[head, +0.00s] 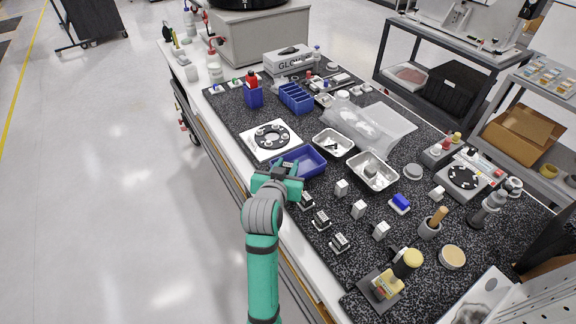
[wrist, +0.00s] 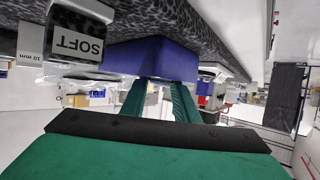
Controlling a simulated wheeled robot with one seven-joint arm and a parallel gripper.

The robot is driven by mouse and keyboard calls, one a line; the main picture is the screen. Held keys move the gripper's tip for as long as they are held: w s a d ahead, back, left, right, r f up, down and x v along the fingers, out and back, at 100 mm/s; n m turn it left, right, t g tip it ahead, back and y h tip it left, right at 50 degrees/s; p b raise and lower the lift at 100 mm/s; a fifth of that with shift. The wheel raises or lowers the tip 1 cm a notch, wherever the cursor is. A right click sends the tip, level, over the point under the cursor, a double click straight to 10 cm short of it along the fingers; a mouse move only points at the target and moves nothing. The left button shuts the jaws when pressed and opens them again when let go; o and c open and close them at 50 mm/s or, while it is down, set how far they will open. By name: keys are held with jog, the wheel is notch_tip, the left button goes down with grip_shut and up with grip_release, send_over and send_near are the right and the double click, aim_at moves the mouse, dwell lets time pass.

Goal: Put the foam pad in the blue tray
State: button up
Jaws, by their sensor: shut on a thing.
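The blue tray (head: 318,170) lies on the dark speckled mat near its left edge. My gripper (head: 291,168) is over the near left side of the tray. In the wrist view, the green fingers (wrist: 160,88) run to the tray's blue wall (wrist: 150,58), and their tips are hidden there. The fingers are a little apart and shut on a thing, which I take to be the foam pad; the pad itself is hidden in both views.
Several small labelled blocks (head: 321,220) stand right of my gripper; a SOFT label (wrist: 77,43) shows in the wrist view. A white plate with a dark ring (head: 270,137) and a metal dish (head: 333,143) lie beyond the tray.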

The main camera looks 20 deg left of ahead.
jog(key=shift+f, duration=0.15)
jog(key=o, duration=0.7)
jog(key=shift+o, duration=0.2)
jog(key=shift+w, duration=0.1)
jog(key=shift+s+d+r, duration=0.1)
jog(key=shift+s+r, duration=0.15)
jog(key=shift+r, duration=0.05)
jog(key=v, duration=1.1)
jog(key=shift+s, duration=0.25)
